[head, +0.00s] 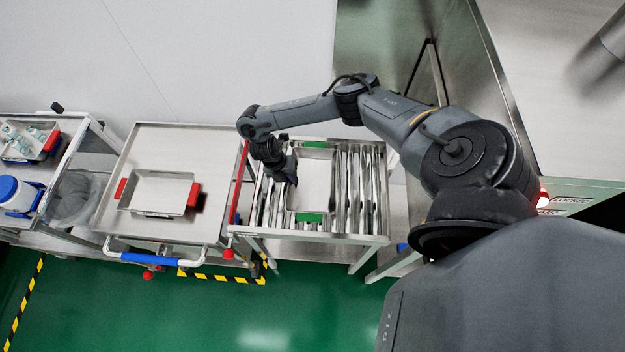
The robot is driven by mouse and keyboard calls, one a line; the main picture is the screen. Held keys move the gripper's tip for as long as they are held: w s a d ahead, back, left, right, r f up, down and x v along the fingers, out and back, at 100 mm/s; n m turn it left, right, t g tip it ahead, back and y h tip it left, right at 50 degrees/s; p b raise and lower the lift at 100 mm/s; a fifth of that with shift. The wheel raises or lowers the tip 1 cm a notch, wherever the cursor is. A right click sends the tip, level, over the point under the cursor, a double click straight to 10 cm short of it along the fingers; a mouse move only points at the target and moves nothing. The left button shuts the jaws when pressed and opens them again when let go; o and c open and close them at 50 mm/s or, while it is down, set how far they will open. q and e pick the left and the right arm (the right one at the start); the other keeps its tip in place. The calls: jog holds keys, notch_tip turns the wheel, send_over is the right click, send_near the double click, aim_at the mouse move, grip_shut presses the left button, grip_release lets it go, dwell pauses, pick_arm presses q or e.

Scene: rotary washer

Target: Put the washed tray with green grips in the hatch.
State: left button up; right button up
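The metal tray with green grips (318,172) lies on a slatted metal rack in the middle of the head view. My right gripper (290,178) is at the tray's left edge, pointing down. I cannot tell whether it touches the tray, and its fingers are too dark and small to show whether they are open or shut. My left gripper is out of view. I cannot make out the hatch for certain.
A cart (220,145) left of the rack holds a tray with red grips (160,188). Farther left, a bench carries a blue-lidded container (14,194) and a tray of small items (28,138). A steel machine with a "LOCKED" label (571,201) stands right. Green floor lies in front.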

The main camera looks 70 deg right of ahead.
grip_shut()
jog(key=shift+r, duration=0.1)
dwell(1.2)
